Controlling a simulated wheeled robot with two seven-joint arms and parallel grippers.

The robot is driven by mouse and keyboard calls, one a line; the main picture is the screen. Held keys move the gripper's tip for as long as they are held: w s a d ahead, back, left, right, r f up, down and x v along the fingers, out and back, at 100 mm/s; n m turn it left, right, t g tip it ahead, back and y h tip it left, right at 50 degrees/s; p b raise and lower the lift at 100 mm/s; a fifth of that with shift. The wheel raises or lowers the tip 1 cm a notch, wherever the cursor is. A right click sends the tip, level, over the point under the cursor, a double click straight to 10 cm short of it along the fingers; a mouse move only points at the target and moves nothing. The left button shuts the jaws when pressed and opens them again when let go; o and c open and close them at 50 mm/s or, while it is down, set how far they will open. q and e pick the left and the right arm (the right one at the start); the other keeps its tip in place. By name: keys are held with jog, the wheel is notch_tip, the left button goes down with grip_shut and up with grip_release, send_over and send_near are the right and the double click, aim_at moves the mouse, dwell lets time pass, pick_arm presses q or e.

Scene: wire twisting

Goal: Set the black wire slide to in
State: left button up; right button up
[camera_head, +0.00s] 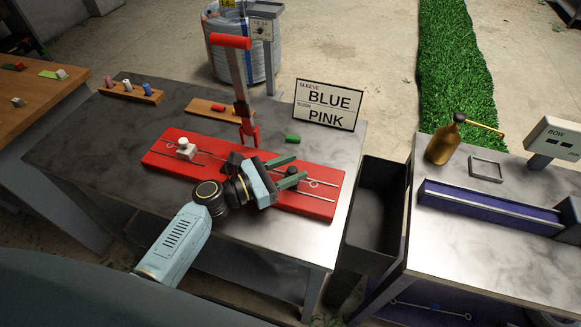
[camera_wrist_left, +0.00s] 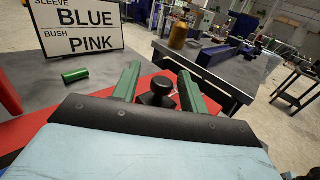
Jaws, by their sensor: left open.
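The black wire slide (camera_wrist_left: 160,91) is a dark block with a round knob, seen in the left wrist view between my two green fingers. It sits on the red twisting fixture (camera_head: 160,152), whose rails run along the table. In the head view my gripper mostly hides this slide. My left gripper (camera_head: 289,171) is open over the right half of the fixture, with one finger on each side of the knob; it also shows in the left wrist view (camera_wrist_left: 160,72). Whether the fingers touch the knob cannot be told. My right gripper is not in view.
A white slide (camera_head: 186,149) sits on the fixture's left half. A red-handled lever (camera_head: 236,75) stands behind its middle. A sign (camera_head: 327,105) reads sleeve blue, bush pink. A green cylinder (camera_head: 293,139) lies nearby. A dark bin (camera_head: 378,210) stands right of the table.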

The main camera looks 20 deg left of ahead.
pick_arm(q)
jog(key=b+v, duration=0.1)
jog(key=v, duration=1.2)
jog(key=shift+s+a+b, duration=0.1)
jog(key=shift+b, duration=0.2)
